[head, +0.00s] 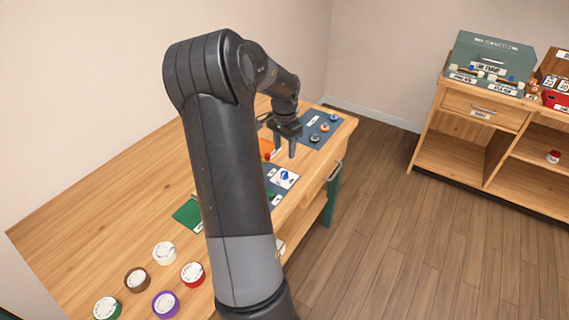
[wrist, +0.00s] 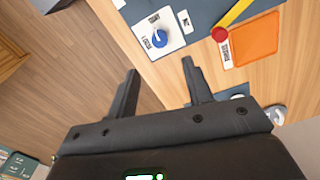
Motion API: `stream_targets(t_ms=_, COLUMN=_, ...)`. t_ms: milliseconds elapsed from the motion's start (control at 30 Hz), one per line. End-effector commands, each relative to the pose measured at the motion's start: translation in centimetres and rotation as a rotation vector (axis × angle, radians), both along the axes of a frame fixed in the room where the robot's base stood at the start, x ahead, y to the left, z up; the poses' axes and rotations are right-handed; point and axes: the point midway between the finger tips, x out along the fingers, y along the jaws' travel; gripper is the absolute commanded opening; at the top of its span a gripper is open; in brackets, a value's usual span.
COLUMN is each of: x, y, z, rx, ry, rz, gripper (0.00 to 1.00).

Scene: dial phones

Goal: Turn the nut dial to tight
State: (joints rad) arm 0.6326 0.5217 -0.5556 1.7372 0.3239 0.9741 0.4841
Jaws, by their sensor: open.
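A blue dial (wrist: 159,39) sits on a white plate (wrist: 172,42) with small labels, on a dark mat (wrist: 195,12). The labels are too small to read surely, so I cannot tell its setting or confirm that it is the nut dial. In the head view the blue dial (head: 286,175) lies near the table's front edge, partly beside my arm. My gripper (head: 284,150) is open and empty above the table, farther along it than the dial. In the wrist view the open fingers (wrist: 160,70) point toward the dial and are apart from it.
An orange square (wrist: 253,42) and a yellow-red bar (wrist: 236,14) lie beside the dial plate. Another dark mat (head: 325,122) holds small round items at the table's far end. Several coloured discs (head: 165,303) lie at the near end. A shelf (head: 490,120) stands right across open floor.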

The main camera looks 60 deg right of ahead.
Motion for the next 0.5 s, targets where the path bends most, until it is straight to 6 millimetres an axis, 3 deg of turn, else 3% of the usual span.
stream_targets(t_ms=500, x=0.0, y=0.0, z=-8.8, rx=0.002, ry=0.003, rz=0.001, gripper=0.47)
